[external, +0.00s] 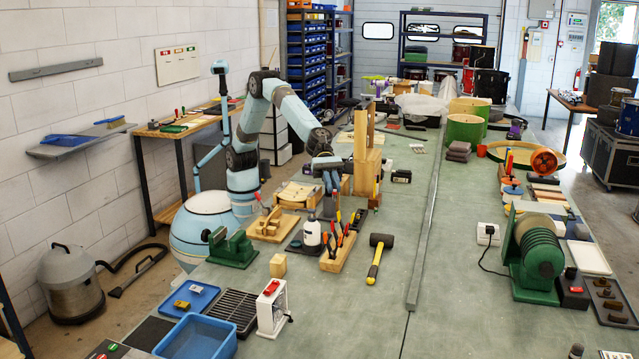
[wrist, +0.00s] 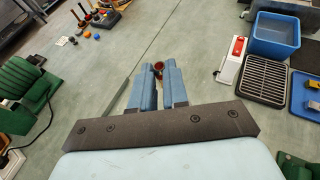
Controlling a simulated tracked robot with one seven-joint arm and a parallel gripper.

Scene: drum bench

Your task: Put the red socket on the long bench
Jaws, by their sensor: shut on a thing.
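My gripper (wrist: 159,76) shows from behind in the wrist view, its two blue fingers closed around a small red socket (wrist: 158,66) at their tips. The socket shows as a dark, round opening with a red rim. In the external view my gripper (external: 329,178) hangs over the left-middle part of the long bench (external: 390,250), near the wooden stand. I cannot make out the socket there; the gripper and nearby things hide it. The long bench's green top also fills the wrist view (wrist: 205,45). I cannot tell the height of the socket above it.
A wooden stand (external: 367,150), a tool block (external: 338,255), a white bottle (external: 312,234) and a mallet (external: 379,255) stand or lie near my gripper. A metal strip (external: 425,220) runs along the bench. Green top is clear right of the mallet and the strip.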

